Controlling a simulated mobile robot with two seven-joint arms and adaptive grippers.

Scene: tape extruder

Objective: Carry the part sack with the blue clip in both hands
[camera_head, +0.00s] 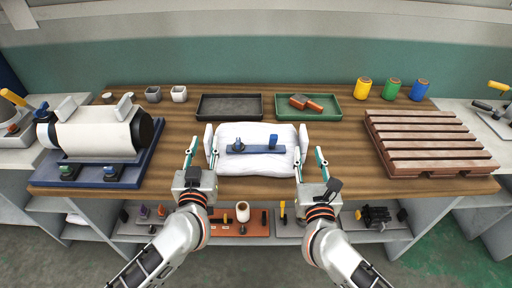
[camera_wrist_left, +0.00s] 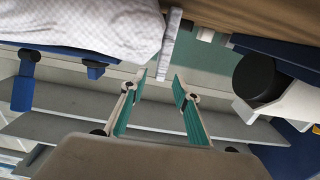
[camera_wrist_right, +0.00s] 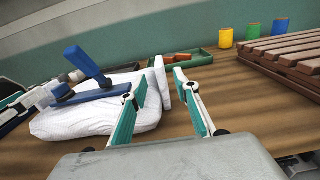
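The white part sack (camera_head: 238,162) lies flat on the wooden table near its front edge. The blue clip (camera_head: 255,148) lies across its top and also shows in the right wrist view (camera_wrist_right: 90,67). White upright tabs stand at the sack's left (camera_head: 208,137) and right (camera_head: 303,139) ends. My left gripper (camera_head: 201,156) is open and empty by the sack's left end; in the left wrist view the sack (camera_wrist_left: 85,28) and a tab are beyond its fingertips. My right gripper (camera_head: 309,160) is open and empty by the right end, the right tab (camera_wrist_right: 162,82) just beyond its fingertips.
A white roller machine (camera_head: 95,135) stands left and a slatted wooden pallet (camera_head: 430,140) right. A black tray (camera_head: 229,107) and a green tray (camera_head: 330,115) with reddish blocks lie behind the sack. Yellow, green and blue cups (camera_head: 392,89) stand back right. Shelves run below the table.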

